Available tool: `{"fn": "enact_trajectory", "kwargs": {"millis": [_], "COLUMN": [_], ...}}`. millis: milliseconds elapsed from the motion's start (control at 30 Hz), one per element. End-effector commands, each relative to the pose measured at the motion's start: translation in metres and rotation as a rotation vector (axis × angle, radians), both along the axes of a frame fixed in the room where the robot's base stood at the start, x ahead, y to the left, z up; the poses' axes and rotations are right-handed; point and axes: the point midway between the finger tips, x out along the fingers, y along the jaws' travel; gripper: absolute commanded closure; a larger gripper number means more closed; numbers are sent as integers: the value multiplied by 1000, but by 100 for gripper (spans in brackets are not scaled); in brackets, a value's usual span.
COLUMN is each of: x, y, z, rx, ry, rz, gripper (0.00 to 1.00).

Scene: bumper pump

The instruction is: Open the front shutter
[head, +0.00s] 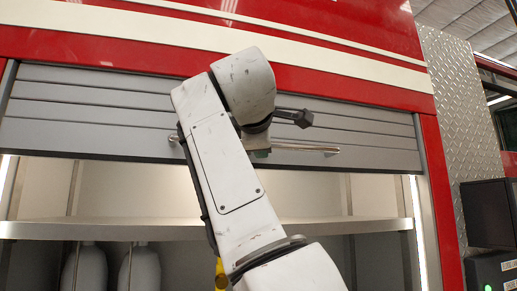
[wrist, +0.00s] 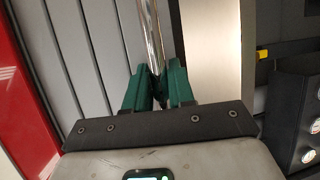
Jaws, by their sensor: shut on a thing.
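The front shutter (head: 365,135) is a grey slatted roller shutter in the red truck body. In the head view it is raised to the upper part of its opening, with the compartment showing below. A chrome handle bar (head: 315,148) runs along its lower part. In the wrist view the shutter slats (wrist: 60,50) are at left and the handle bar (wrist: 152,35) runs down between my green fingertips. My gripper (wrist: 160,80) is shut on the handle bar. In the head view my arm hides most of the gripper and the middle of the bar.
A metal shelf (head: 400,225) crosses the open compartment. Pale cylinders (head: 140,268) stand below it at left. A red frame post (head: 441,200) borders the opening at right, with diamond plate (head: 450,90) and black boxes (head: 488,212) beyond it.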

Motion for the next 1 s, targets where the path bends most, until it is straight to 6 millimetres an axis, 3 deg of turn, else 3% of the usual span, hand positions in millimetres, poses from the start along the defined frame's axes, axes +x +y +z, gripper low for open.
{"fn": "enact_trajectory", "kwargs": {"millis": [100, 133, 333, 667, 1000], "x": [0, 0, 1, -6, -64], "y": [1, 1, 1, 2, 9], "z": [0, 0, 0, -1, 8], "rx": [0, 0, 0, 1, 1], "ry": [-2, -2, -1, -2, -3], "rz": [3, 3, 2, 2, 3], "gripper": [100, 74, 56, 56, 56]}}
